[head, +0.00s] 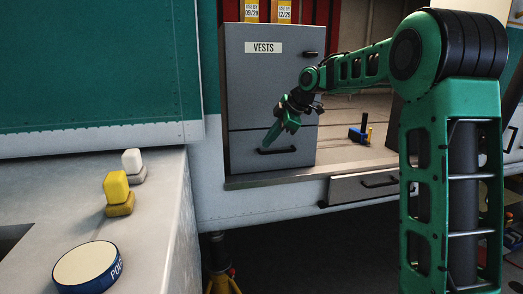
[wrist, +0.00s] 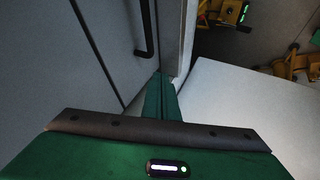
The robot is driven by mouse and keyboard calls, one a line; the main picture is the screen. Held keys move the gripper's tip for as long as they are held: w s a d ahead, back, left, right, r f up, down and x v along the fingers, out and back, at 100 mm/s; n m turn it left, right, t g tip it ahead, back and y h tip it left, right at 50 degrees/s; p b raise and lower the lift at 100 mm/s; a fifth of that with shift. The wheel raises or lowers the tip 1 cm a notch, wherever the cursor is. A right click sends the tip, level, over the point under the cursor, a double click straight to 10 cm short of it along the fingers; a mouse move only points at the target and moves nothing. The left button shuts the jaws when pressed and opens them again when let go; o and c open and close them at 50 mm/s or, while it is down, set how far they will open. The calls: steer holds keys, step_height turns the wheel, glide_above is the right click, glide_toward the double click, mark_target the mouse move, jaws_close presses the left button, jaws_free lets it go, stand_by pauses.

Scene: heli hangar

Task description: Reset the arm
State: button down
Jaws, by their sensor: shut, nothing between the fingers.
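My green arm reaches from the right in the head view toward the grey cabinet (head: 268,80) labelled VESTS. My gripper (head: 269,143) points down and is shut and empty. It is in front of the cabinet's lower drawer, close to the left part of its dark handle (head: 277,150). I cannot tell whether it touches. In the wrist view the closed green fingers (wrist: 161,90) reach forward beside the grey cabinet front (wrist: 75,60), where a dark handle (wrist: 145,28) shows beyond them.
A blue object (head: 357,135) stands on the ledge right of the cabinet, above a drawer (head: 360,186) with a dark handle. At the left, a counter (head: 160,215) bears a white-topped piece (head: 132,162), a yellow block (head: 117,190) and a round blue-rimmed tin (head: 87,267).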

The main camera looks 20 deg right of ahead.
steer(key=s+d+f+m+g+h, duration=0.1)
steer(key=s+d+f+m, duration=0.2)
steer(key=s, duration=0.5)
steer(key=s+d+f+m+g+h, duration=0.1)
steer(key=s+d+m, duration=0.2)
steer(key=s+m, duration=0.35)
steer(key=s+d+f+m+h, duration=0.1)
steer(key=s+d+f+m, duration=0.15)
steer(key=s, duration=0.65)
steer(key=s+d+f+m+g, duration=0.1)
steer(key=s+f+m, duration=0.2)
steer(key=s, duration=0.5)
steer(key=s+f+m+g, duration=0.1)
steer(key=s+f+m, duration=0.2)
steer(key=s, duration=0.6)
steer(key=s+d+f+m+g+h, duration=0.1)
steer(key=s+m, duration=0.3)
steer(key=s, duration=0.5)
steer(key=shift+d+f+g, duration=0.3)
steer(key=shift+f+g, duration=0.2)
steer(key=shift+f, duration=0.4)
steer(key=shift+s, duration=0.1)
